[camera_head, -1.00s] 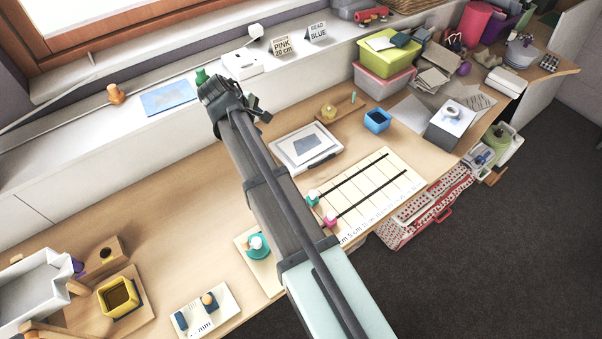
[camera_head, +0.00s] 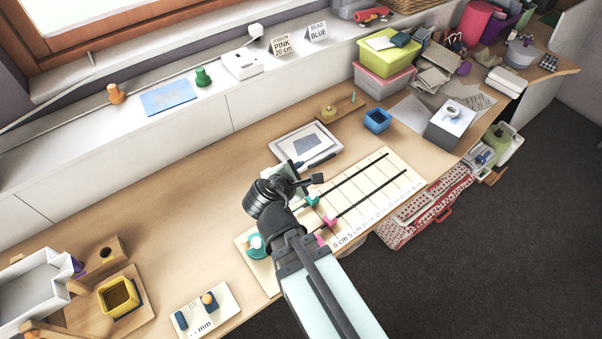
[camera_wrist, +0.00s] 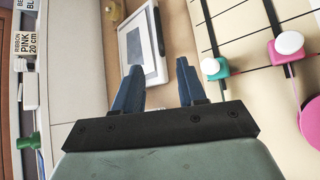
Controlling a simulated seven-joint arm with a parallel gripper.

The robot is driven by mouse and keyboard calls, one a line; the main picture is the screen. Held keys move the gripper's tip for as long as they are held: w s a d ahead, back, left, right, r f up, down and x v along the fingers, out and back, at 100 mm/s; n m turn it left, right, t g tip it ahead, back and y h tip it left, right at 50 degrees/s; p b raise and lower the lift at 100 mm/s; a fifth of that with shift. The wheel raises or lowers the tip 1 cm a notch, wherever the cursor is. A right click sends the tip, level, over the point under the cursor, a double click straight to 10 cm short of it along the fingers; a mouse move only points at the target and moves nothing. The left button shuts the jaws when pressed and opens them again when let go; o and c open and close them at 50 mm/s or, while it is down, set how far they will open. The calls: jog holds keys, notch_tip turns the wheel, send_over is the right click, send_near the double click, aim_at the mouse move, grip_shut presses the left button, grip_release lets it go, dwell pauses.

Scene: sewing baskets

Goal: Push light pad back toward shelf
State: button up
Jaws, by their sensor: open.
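The light pad (camera_head: 296,141) is a flat white tablet with a grey rectangle on it. It lies on the wooden table, close to the front of the white shelf (camera_head: 190,138). In the wrist view the light pad (camera_wrist: 128,48) lies ahead of the fingers, with a dark bar along its right side. My gripper (camera_head: 308,176) is near the pad's front side in the head view. In the wrist view my gripper (camera_wrist: 160,78) is open, with nothing between its fingers. I cannot tell whether it touches the pad.
A ruled board (camera_head: 385,190) with teal (camera_head: 312,200) and pink pegs lies just right of my gripper. A blue cup (camera_head: 377,121) and a wooden tray stand at the back right. A yellow pot (camera_head: 118,297) stands front left. The table left of the pad is clear.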

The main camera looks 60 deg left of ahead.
aim_at(317, 164)
jog(key=shift+f, duration=0.1)
jog(key=x, duration=1.3)
jog(key=shift+w+a+f, duration=0.1)
jog(key=shift+w+f, duration=0.1)
jog(key=shift+w, duration=0.1)
grip_shut()
dwell(0.4)
